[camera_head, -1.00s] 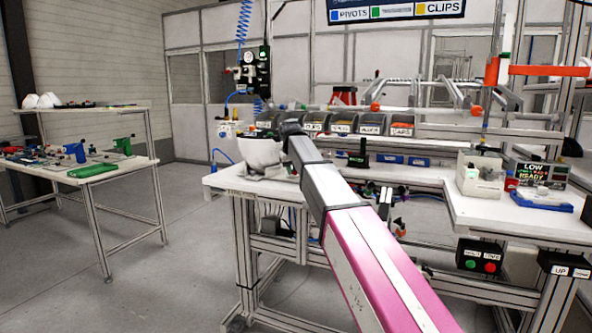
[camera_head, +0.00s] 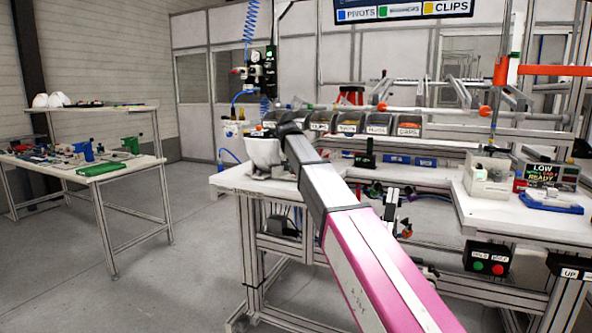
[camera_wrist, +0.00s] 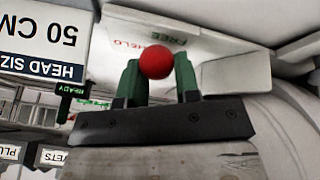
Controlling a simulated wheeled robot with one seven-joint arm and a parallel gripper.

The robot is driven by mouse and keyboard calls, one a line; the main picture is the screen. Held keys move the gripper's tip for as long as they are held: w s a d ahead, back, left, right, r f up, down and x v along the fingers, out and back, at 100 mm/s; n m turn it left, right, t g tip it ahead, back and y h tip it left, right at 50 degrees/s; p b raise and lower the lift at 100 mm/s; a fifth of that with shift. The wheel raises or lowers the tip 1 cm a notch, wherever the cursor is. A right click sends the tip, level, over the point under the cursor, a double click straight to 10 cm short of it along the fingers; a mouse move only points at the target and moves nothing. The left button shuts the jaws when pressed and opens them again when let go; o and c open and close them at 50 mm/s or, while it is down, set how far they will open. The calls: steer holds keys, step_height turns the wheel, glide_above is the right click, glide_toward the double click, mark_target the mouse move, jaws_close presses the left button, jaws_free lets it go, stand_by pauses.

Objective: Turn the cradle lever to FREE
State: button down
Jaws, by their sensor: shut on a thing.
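The cradle lever shows as a red ball knob (camera_wrist: 156,63) in the wrist view. My gripper (camera_wrist: 158,82) has green fingers, one on each side of the knob, and is shut on it. Behind the knob is a pale cradle plate (camera_wrist: 215,72) with a green FREE label (camera_wrist: 167,38) and a red HELD label (camera_wrist: 128,44), both upside down. The knob stands just in front of these labels; which one the lever points at I cannot tell. In the head view a white helmet shell (camera_head: 264,148) sits at the bench's left end, and my arm hides the lever.
A sign reading HEAD SIZE 50 CM (camera_wrist: 42,42) and a small READY sign (camera_wrist: 75,92) are close by in the wrist view. The workbench (camera_head: 228,180) carries labelled bins (camera_head: 350,124) at the back. A side table (camera_head: 95,172) stands left, with open floor between.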

steer(key=c, duration=0.8)
jaws_free()
steer(key=shift+c, duration=0.2)
steer(key=v, duration=1.1)
steer(key=shift+f, duration=0.1)
steer(key=shift+d, duration=0.3)
steer(key=c, duration=0.8)
steer(key=d+y, duration=0.1)
steer(key=d, duration=0.1)
steer(key=s+d+m+y, duration=0.1)
steer(key=d+y, duration=0.3)
steer(key=shift+s+d, duration=0.25)
steer(key=shift+d, duration=0.1)
jaws_close()
steer(key=shift+m+y, duration=0.3)
steer(key=shift+m, duration=0.1)
steer(key=x, duration=0.9)
steer(key=shift+d+f, duration=0.15)
